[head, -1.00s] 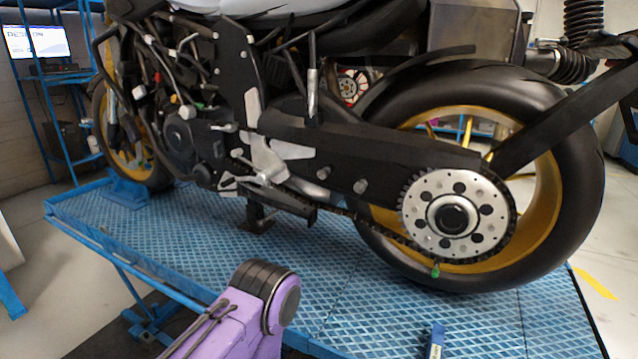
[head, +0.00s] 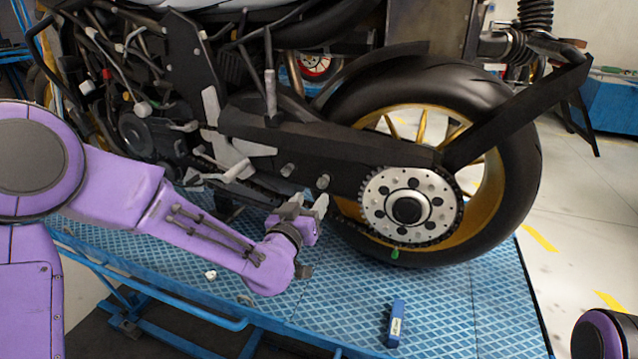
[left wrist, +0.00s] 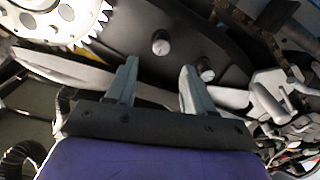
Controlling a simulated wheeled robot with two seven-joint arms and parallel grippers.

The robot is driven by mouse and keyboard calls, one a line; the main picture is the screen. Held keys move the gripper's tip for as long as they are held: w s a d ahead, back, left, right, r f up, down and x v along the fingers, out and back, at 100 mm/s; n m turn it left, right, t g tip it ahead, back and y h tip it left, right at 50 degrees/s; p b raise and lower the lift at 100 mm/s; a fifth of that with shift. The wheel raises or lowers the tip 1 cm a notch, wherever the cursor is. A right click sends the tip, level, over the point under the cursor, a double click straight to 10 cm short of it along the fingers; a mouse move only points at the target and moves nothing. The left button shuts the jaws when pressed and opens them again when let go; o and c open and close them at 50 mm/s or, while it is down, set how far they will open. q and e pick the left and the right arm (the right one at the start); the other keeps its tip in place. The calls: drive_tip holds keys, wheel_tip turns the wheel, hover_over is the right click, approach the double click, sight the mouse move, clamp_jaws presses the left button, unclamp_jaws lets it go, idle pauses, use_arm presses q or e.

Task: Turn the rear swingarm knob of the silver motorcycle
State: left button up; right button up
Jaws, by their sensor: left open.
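The motorcycle has a black swingarm (head: 340,148) with two small silver knobs on its side. The rear knob (head: 322,181) is the one closer to the sprocket (head: 408,208); the front knob (head: 287,170) is to its left. In the left wrist view the rear knob (left wrist: 161,42) lies just beyond the fingertips, roughly in line with the gap, and the front knob (left wrist: 207,72) is near the right fingertip. My left gripper (head: 308,204) is open and empty, with its fingers pointing up just below the knobs. My right gripper is out of view.
The rear wheel (head: 500,115) stands right of the knobs on the blue lift platform (head: 440,310). A small blue box (head: 396,323) and a small pale object (head: 211,275) lie on the platform. A green piece (head: 395,253) hangs below the sprocket.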

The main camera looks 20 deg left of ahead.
sight(321, 185)
use_arm(q)
drive_tip(key=w+p, duration=0.1)
drive_tip(key=w, duration=0.5)
drive_tip(key=shift+w+d+p, duration=0.1)
drive_tip(key=shift+w+p, duration=0.2)
drive_tip(key=shift+w, duration=0.1)
clamp_jaws()
drive_tip(key=shift+f, duration=0.1)
